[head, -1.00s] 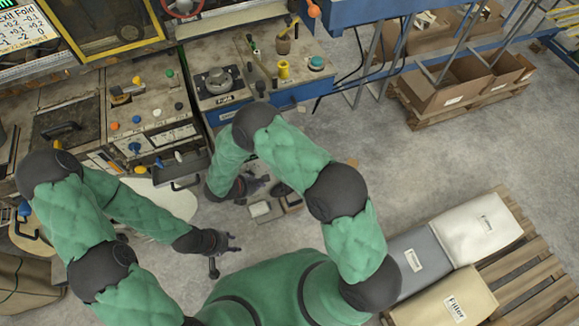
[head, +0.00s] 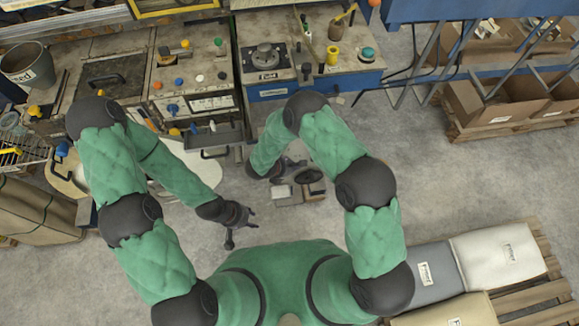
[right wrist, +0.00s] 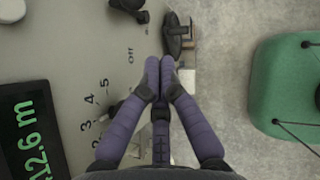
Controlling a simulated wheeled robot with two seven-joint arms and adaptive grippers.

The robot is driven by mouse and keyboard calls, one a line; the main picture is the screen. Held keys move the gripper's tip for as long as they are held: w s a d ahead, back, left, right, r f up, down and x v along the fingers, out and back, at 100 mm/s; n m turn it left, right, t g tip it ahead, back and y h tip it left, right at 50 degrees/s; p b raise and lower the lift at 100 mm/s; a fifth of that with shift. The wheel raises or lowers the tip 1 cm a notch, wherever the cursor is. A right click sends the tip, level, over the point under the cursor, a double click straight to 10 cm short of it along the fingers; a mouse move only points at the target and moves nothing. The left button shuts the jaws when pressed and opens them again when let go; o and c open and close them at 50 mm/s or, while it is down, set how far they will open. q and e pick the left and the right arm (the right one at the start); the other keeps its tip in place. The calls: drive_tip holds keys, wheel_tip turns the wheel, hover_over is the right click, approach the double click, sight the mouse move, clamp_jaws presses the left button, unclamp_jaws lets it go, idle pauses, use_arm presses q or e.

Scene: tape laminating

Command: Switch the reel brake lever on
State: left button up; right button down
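In the right wrist view a grey panel shows a printed "Off" (right wrist: 131,55) and a scale with 3, 4 and 5. A black lever-like part (right wrist: 178,38) is at the panel's right edge, just beyond my right fingertips; I cannot tell whether it is the reel brake lever or how it is set. My right gripper (right wrist: 160,76) has its purple fingers together at the tips, with nothing seen between them. In the head view its hand is mostly hidden by the arm. My left gripper (head: 242,228) is open and empty above the floor.
A green-lit display (right wrist: 34,130) reads 12.6 m. A black knob (right wrist: 128,5) shows at the panel's top. In the head view, a bench with a black tray (head: 112,78) and several knobs stands at the back.

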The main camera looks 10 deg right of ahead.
drive_tip(key=w+d+f, duration=0.2)
drive_tip(key=d+f, duration=0.1)
drive_tip(key=d, duration=0.2)
drive_tip(key=shift+w+d+b, duration=0.25)
drive_tip(key=shift+w+b, duration=0.15)
drive_tip(key=shift+b, duration=0.05)
drive_tip(key=shift+r, duration=0.1)
drive_tip(key=shift+d+r+y, duration=0.1)
drive_tip(key=shift+d+y, duration=0.2)
